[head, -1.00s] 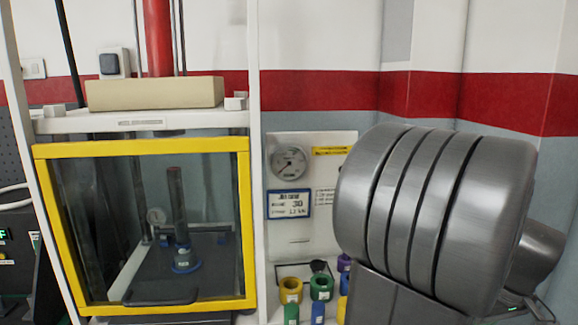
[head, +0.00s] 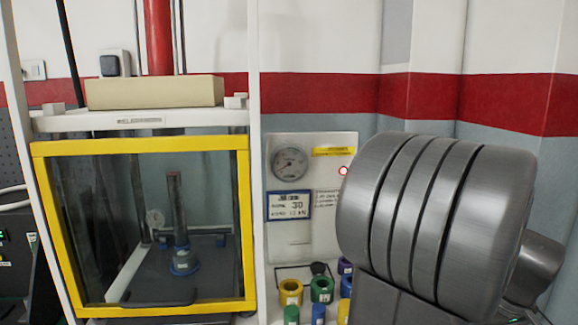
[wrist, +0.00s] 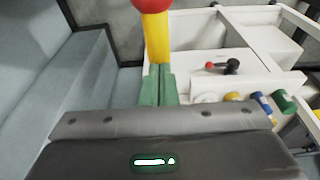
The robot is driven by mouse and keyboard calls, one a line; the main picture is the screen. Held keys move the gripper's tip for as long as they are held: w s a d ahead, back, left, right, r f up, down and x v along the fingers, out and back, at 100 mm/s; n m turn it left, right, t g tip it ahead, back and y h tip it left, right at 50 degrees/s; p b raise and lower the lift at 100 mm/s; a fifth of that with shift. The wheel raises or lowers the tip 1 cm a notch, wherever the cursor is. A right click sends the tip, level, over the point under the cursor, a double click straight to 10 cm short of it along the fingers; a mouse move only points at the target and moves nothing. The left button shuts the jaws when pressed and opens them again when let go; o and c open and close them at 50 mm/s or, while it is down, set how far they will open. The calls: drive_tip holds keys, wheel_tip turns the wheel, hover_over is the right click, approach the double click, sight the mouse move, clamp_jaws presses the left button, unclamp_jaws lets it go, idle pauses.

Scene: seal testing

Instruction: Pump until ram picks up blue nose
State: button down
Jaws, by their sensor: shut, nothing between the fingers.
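Behind the yellow-framed window (head: 242,220) of the press, a dark upright post (head: 175,205) stands with a blue ring-shaped piece (head: 184,266) around its lower end. I cannot tell whether the ram touches the blue piece. A red cylinder (head: 158,40) rises above the press. In the wrist view my gripper (wrist: 158,72) has green fingers shut together, with nothing between them. A yellow shaft with a red knob (wrist: 152,4) shows just beyond the fingertips; contact with it is unclear. My gripper is outside the head view.
A panel with a round gauge (head: 291,164), a display (head: 289,205) and a lit red lamp (head: 344,171) stands right of the press. Coloured pieces, including a yellow one (head: 290,291) and a green one (head: 321,289), sit below it. A small red-handled part (wrist: 224,66) is on the white unit.

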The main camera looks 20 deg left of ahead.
drive_tip(key=s+d+r+p, duration=0.1)
drive_tip(key=s+r+p, duration=0.2)
drive_tip(key=r+p, duration=0.9)
wheel_tip(320, 180, up, 4)
drive_tip(key=shift+s+d+r, duration=0.1)
drive_tip(key=shift+s+d, duration=0.1)
drive_tip(key=c, duration=2.1)
unclamp_jaws()
